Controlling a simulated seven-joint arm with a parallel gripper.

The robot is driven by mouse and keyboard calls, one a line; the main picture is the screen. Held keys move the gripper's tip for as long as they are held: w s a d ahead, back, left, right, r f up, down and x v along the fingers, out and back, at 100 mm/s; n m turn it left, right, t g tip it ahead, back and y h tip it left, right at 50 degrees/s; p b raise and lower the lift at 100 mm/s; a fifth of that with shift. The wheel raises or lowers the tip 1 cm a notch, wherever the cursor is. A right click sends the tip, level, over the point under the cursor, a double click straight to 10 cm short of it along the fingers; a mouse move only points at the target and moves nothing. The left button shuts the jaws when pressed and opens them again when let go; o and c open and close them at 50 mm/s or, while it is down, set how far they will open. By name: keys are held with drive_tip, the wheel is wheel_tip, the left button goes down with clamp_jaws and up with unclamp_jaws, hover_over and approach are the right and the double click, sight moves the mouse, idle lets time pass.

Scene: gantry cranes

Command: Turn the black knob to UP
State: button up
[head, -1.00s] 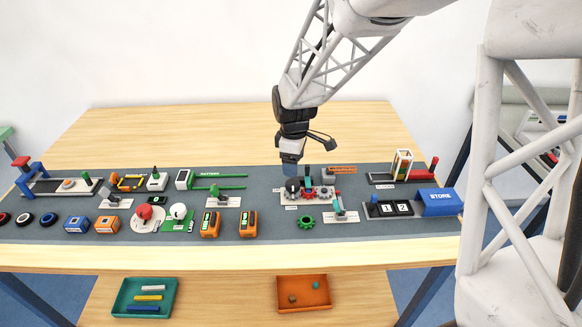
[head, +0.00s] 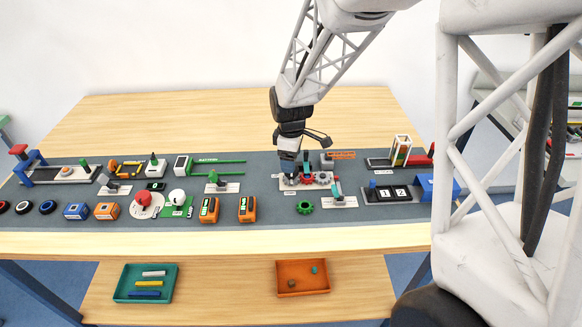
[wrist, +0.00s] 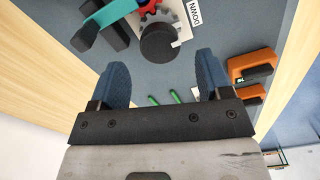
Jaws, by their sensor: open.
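The black knob (wrist: 159,43) is round and sits on a white plate in the wrist view, with a small white mark on its right side. A label reading DOWN (wrist: 194,13) is beside it at the upper right. My gripper (wrist: 162,74) is open, with its blue fingers apart and nothing between them; the knob lies just beyond the fingertips, between their lines. In the head view my gripper (head: 289,170) is low over the left end of the gear plate and largely hides the knob. An UP label is not readable.
A teal lever (wrist: 104,16) and red gear stand close beside the knob. Orange devices (head: 247,208) stand to the left. The mat behind my gripper is mostly clear.

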drive_tip(key=shift+f, duration=1.9)
drive_tip(key=shift+c, duration=0.2)
drive_tip(key=c, duration=0.9)
